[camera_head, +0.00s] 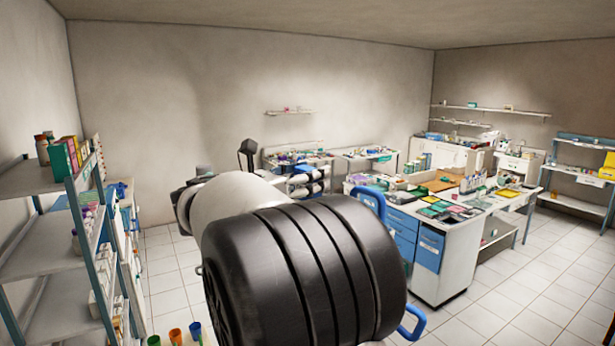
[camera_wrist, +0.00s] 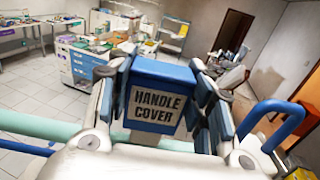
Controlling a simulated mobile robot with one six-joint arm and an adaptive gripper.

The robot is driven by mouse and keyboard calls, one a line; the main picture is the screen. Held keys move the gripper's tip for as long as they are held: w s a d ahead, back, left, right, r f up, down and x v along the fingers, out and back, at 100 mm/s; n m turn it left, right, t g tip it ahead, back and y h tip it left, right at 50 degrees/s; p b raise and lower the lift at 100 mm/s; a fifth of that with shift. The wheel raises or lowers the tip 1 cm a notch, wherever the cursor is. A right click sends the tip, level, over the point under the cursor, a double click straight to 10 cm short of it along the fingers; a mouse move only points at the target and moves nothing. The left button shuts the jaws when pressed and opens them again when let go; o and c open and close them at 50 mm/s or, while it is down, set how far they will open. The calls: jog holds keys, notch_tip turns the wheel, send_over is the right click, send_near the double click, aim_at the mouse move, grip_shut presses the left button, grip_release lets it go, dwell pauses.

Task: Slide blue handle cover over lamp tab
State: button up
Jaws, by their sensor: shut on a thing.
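The blue handle cover (camera_wrist: 164,72) is in the middle of the wrist view, with a pale label reading "HANDLE COVER" on the side facing the camera. My gripper (camera_wrist: 163,95) is shut on it, with one dark-padded finger on each side. In the head view my arm's large black and white links fill the middle, and I cannot make out the gripper or the cover there. I cannot identify the lamp tab in either view.
A blue loop-shaped bar (camera_wrist: 268,108) stands close on the right, and a mint-green tube (camera_wrist: 40,122) runs on the left. A shelf rack (camera_head: 50,225) stands at left. A cluttered counter with blue drawers (camera_head: 430,250) is at right. Tiled floor (camera_head: 530,285) is clear beyond it.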

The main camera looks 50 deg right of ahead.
jog(key=shift+f+b, duration=0.65)
jog(key=shift+f, duration=0.7)
dwell(0.3)
dwell(0.3)
jog(key=o, duration=0.9)
jog(key=a, duration=1.2)
jog(key=shift+w, duration=0.25)
